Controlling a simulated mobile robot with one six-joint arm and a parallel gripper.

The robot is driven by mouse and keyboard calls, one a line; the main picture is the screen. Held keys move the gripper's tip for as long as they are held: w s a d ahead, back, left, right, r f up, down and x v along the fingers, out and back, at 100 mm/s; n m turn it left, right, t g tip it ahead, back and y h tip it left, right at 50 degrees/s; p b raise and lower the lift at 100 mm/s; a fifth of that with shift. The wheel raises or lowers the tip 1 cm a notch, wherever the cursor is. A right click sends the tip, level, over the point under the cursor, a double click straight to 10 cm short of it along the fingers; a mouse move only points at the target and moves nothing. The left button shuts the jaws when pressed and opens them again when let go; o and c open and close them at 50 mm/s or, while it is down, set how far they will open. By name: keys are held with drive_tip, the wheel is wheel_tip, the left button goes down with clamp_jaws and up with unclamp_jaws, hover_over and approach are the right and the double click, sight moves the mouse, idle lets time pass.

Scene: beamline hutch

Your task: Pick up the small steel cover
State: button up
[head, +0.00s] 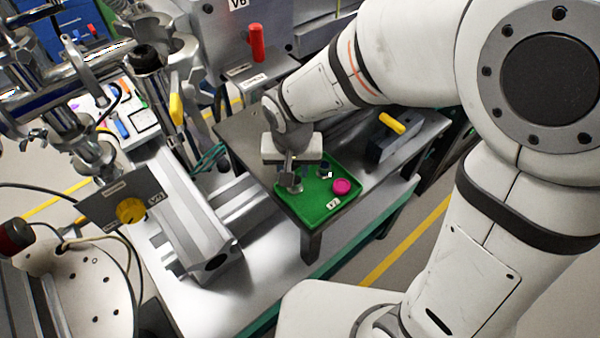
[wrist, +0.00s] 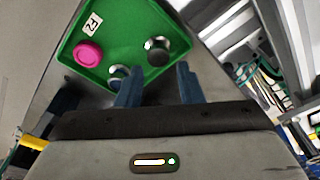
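The green tray (head: 318,213) holds a pink round piece (head: 341,187) and two small steel pieces. One steel piece (head: 295,187) is close below my gripper (head: 290,172), partly hidden by it; in the wrist view it is round with a dark top (wrist: 158,49). The other (head: 324,172) stands farther back; in the wrist view (wrist: 117,73) the left finger partly hides it. I cannot tell for sure which one is the steel cover. In the wrist view my gripper (wrist: 158,80) is open, its blue-grey fingers apart. The dark-topped piece lies in line with the gap, just beyond the tips.
The tray sits on a grey table (head: 245,133) at its front corner. A dark block with a yellow handle (head: 391,124) stands to the right. A red cylinder (head: 257,43) is behind.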

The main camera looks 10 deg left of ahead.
sight(295, 180)
drive_tip(key=f, duration=0.2)
drive_tip(key=w+f, duration=0.1)
drive_tip(key=f, duration=0.3)
drive_tip(key=shift+w+f, duration=0.3)
drive_tip(key=c, duration=0.6)
